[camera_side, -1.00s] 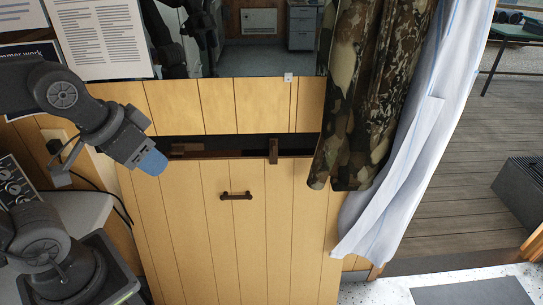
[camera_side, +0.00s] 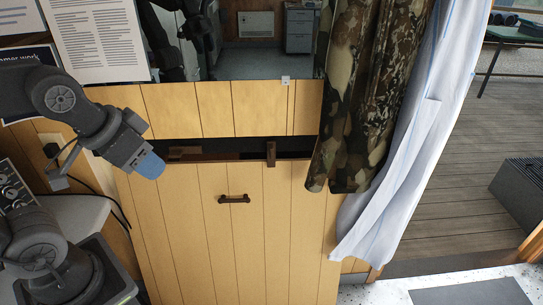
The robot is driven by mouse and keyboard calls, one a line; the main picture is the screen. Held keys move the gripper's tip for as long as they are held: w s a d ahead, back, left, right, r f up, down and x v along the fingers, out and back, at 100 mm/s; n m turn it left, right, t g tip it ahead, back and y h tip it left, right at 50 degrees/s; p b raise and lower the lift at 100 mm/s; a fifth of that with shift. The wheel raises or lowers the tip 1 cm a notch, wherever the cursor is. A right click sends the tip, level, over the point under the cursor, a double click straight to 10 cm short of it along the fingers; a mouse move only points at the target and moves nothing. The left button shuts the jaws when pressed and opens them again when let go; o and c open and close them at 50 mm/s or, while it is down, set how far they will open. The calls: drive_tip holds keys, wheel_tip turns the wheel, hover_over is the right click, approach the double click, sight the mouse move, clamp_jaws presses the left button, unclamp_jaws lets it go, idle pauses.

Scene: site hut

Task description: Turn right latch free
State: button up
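The right latch (camera_side: 271,153) is a small dark brown bar. It stands upright across the top edge of the wooden panel (camera_side: 200,255), near the right end of the dark gap above it. Another brown piece (camera_side: 185,153), perhaps the left latch, lies level in the left part of the gap. A dark bar handle (camera_side: 234,199) is on the panel front. My gripper (camera_side: 150,166), with a blue end, is at the panel's upper left, well left of the right latch. Its fingers cannot be made out, and nothing shows held in it.
A camouflage cloth (camera_side: 357,100) hangs just right of the right latch and covers the panel's upper right. A white curtain (camera_side: 415,130) hangs beyond it. A mirror (camera_side: 260,50) is above. The panel front between my gripper and the latch is clear.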

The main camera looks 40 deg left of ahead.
drive_tip(key=w+a+f+m+g+y, duration=0.4)
drive_tip(key=w+a+f+m+y, duration=0.15)
drive_tip(key=w+m, duration=0.2)
drive_tip(key=m+t+y, duration=0.7)
drive_tip(key=m+t, duration=0.4)
drive_tip(key=m, duration=0.9)
approach(272, 150)
drive_tip(key=shift+n, duration=0.25)
drive_tip(key=x, duration=1.2)
drive_tip(key=shift+w+a, duration=0.25)
clamp_jaws()
